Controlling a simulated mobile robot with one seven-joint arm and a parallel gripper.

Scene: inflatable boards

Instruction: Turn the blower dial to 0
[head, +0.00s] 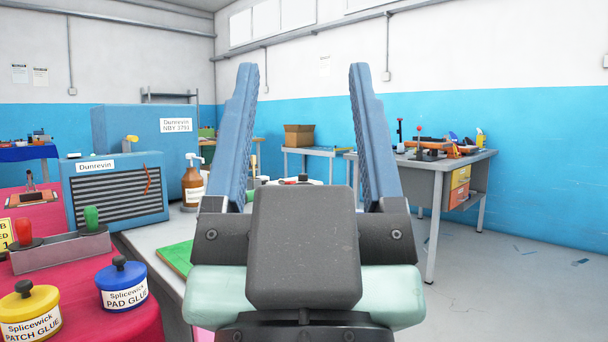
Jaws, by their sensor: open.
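My gripper (302,68) fills the middle of the head view, its two blue fingers pointing up and wide apart. It is open with nothing between the fingers. A blue box with a dark slatted grille (115,198), labelled "Dunrevin", stands to its left, apart from it. A thin red strip (148,180) shows at the grille's right. A larger blue box (120,122), labelled "Dunrevin NBY 3791", stands behind, with a small yellow part near its front. I cannot tell which is the blower, and I make out no numbered dial.
Glue pots, yellow (29,312) and blue (122,285), stand on a red-covered surface at the lower left, beside a grey block with red and green handles (62,250). A brown pump bottle (192,180) stands near the grille box.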

